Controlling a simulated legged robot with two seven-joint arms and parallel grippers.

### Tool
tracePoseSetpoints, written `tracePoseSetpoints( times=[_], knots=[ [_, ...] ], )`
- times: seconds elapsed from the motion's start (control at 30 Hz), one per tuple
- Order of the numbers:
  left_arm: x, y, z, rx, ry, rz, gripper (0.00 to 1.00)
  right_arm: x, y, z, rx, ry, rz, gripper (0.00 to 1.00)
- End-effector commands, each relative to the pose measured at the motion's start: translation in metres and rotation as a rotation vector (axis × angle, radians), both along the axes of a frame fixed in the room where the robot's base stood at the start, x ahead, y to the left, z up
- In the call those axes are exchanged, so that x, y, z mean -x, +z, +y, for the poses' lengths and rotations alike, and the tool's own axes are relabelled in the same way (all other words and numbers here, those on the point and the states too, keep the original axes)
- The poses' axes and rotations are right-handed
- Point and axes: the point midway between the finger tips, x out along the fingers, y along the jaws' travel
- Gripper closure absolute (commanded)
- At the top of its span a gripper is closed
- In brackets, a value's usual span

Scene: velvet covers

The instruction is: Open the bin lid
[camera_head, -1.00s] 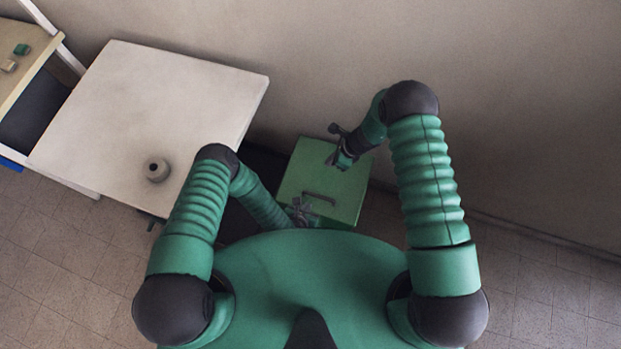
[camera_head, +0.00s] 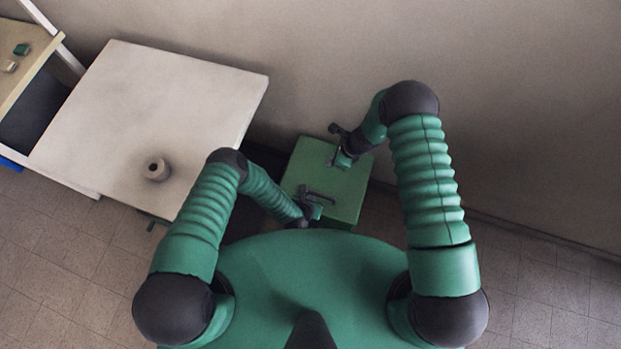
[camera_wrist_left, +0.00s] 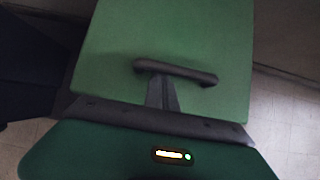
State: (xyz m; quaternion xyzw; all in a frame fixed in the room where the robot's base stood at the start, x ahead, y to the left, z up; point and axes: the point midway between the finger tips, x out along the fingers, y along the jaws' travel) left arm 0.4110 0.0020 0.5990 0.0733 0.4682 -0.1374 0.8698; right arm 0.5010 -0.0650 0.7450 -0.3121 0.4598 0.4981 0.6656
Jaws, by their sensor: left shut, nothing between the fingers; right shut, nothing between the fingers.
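The green bin (camera_head: 350,199) stands on the floor in front of me, beside the white table. Its flat green lid (camera_head: 312,162) is down. A dark bar handle (camera_wrist_left: 175,72) shows on the lid in the left wrist view. My left gripper (camera_head: 314,205) is shut and empty, at the lid's near part by the handle and partly covering it in the head view. In the left wrist view, its dark fingers (camera_wrist_left: 163,92) reach to the handle; I cannot tell whether they touch it. My right gripper (camera_head: 340,158) is shut and empty over the lid's far right part.
A white table (camera_head: 165,105) with a small grey ring-shaped object (camera_head: 157,169) stands left of the bin. A shelf (camera_head: 22,55) with small blocks is at the far left. The wall is close behind the bin. Floor at the right is open.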

Motion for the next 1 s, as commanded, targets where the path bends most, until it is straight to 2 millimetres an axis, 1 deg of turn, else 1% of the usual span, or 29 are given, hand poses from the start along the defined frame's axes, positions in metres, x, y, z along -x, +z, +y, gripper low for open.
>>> tracePoseSetpoints(
  times=[0.23,0.27,0.5,0.53,0.83,0.93,1.0],
  knots=[
    [-0.002,0.001,0.0,-0.001,-0.001,-0.003,1.0,0.0,0.0,0.0,0.0,0.0,0.0,1.0],
    [-0.002,0.001,0.0,0.0,0.0,-0.003,1.0,0.0,0.0,0.0,0.0,0.0,0.0,0.97],
    [-0.002,0.001,0.0,-0.001,-0.001,-0.004,1.0,0.0,0.0,0.0,0.0,0.0,0.0,0.65],
    [-0.002,0.001,0.0,-0.001,-0.001,-0.004,1.0,0.0,0.0,0.0,0.0,0.0,0.0,0.64],
    [-0.003,0.001,0.0,0.0,0.0,-0.005,1.0,0.0,0.002,-0.001,0.0,0.0,0.0,0.64],
    [-0.003,0.001,0.0,-0.001,-0.001,-0.006,1.0,-0.001,0.014,-0.005,0.0,-0.002,-0.003,0.64],
    [-0.003,0.001,0.0,-0.001,0.0,-0.005,1.0,0.001,0.028,-0.011,0.0,-0.002,-0.003,0.64]
  ],
)
